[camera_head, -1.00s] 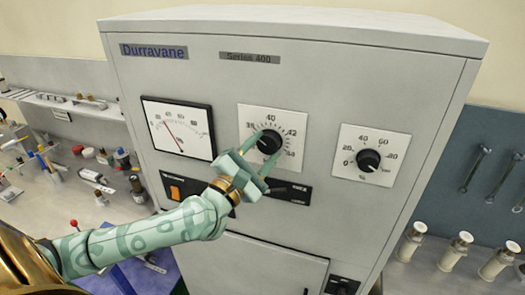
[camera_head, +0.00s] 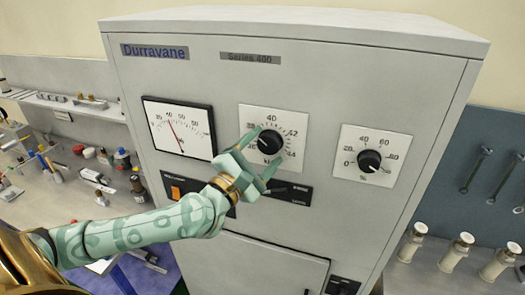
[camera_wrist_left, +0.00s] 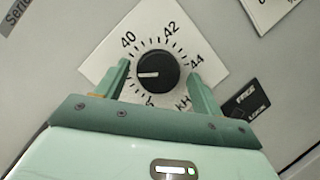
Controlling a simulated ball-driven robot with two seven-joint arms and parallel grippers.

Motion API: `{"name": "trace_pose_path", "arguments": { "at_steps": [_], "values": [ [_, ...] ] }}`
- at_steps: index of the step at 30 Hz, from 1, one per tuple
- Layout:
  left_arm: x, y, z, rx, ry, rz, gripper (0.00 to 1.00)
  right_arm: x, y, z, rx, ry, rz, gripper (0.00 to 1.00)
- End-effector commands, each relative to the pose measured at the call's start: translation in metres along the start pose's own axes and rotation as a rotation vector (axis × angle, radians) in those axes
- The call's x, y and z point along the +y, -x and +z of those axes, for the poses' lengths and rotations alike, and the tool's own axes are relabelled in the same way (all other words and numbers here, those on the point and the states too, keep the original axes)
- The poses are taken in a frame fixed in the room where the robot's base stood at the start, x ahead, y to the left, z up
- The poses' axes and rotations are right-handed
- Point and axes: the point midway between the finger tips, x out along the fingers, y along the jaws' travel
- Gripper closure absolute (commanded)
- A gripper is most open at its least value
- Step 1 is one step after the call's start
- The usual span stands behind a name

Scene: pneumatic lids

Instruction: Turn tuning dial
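The tuning dial (camera_head: 270,141) is a black round knob on a white square scale plate, in the middle of the grey cabinet. It also shows in the left wrist view (camera_wrist_left: 157,73), where its white mark points left, below the 40. My left gripper (camera_head: 264,154) is at the dial's lower left in the head view. In the left wrist view its fingers (camera_wrist_left: 159,80) stand spread on either side of the knob, with gaps showing. The left finger hides part of the scale. My right gripper is not in view.
A needle meter (camera_head: 180,143) sits left of the dial, its needle near 40. A second black knob (camera_head: 369,160) is to the right. A dark panel with an orange switch (camera_head: 176,192) lies below. A cluttered bench (camera_head: 75,190) stands left; white cylinders (camera_head: 456,251) stand right.

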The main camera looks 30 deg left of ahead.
Motion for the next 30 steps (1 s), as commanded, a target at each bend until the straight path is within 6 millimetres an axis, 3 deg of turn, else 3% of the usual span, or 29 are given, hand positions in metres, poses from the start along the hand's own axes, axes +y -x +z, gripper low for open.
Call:
{"name": "trace_pose_path", "arguments": {
  "at_steps": [8,19,30],
  "values": [
    [-0.001,0.010,-0.001,0.001,0.000,-0.001,0.33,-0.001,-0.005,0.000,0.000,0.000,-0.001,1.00],
    [-0.005,0.085,-0.002,0.000,-0.001,-0.008,0.33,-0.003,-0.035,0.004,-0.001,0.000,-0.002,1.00],
    [0.001,0.143,0.000,0.004,0.001,-0.004,0.33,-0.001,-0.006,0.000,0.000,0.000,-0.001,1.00]
  ]
}}
